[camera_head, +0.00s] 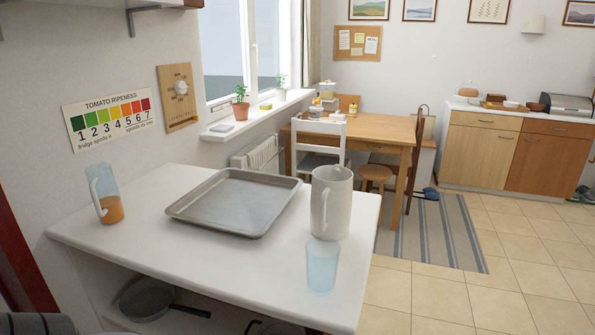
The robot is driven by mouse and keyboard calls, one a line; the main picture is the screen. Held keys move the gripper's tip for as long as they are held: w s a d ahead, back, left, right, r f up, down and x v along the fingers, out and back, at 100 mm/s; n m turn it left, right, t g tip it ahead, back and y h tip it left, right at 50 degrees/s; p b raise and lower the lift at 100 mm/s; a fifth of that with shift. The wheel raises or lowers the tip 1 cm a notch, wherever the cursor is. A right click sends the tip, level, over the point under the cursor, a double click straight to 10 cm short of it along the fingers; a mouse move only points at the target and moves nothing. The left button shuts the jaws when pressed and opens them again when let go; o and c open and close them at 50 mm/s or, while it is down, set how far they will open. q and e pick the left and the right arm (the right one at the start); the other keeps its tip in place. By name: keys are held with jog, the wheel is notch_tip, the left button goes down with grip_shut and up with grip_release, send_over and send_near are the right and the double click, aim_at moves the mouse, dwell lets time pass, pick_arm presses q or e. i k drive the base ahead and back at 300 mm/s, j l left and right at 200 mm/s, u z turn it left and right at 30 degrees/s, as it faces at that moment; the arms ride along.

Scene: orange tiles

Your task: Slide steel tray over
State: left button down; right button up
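The steel tray (234,204) is a grey, shallow, rectangular pan with a raised rim. It lies flat and empty on the white table (160,250), towards the back and middle of the top. A tall white pitcher (331,205) stands upright close to the tray's right side, with its handle towards the front left. Whether the two touch I cannot tell.
A clear jug with orange liquid (110,209) stands left of the tray. A pale blue glass (322,266) stands near the front right. Pans (146,300) sit on the shelf below. The tabletop's front left and middle are clear.

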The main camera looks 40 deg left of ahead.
aim_at(240, 202)
jog(key=i+l+z, duration=0.45)
jog(key=i+l+u, duration=0.25)
jog(key=i, duration=0.25)
jog(key=i+l+u, duration=0.2)
jog(key=i+l, duration=0.2)
jog(key=i+u, duration=0.35)
jog(key=i, duration=0.2)
jog(key=i+u, duration=0.4)
jog(key=i, duration=0.15)
jog(key=i+l+u, duration=0.15)
jog(key=i, duration=1.1)
jog(key=i+u, duration=0.25)
jog(key=i, duration=0.3)
jog(key=i+l+u, duration=0.1)
jog(key=i+u, duration=0.2)
jog(key=i, duration=0.2)
jog(key=i+u, duration=0.45)
jog(key=u, duration=0.3)
jog(key=i+u, duration=0.45)
jog(key=u, duration=0.3)
jog(key=i+u, duration=0.1)
jog(key=u, duration=0.3)
jog(key=i+l+u, duration=0.1)
jog(key=u, duration=0.3)
jog(key=i+l+u, duration=0.1)
jog(key=u, duration=0.25)
jog(key=i+l+u, duration=0.15)
jog(key=u, duration=0.2)
jog(key=i+l+u, duration=0.15)
jog(key=u, duration=0.2)
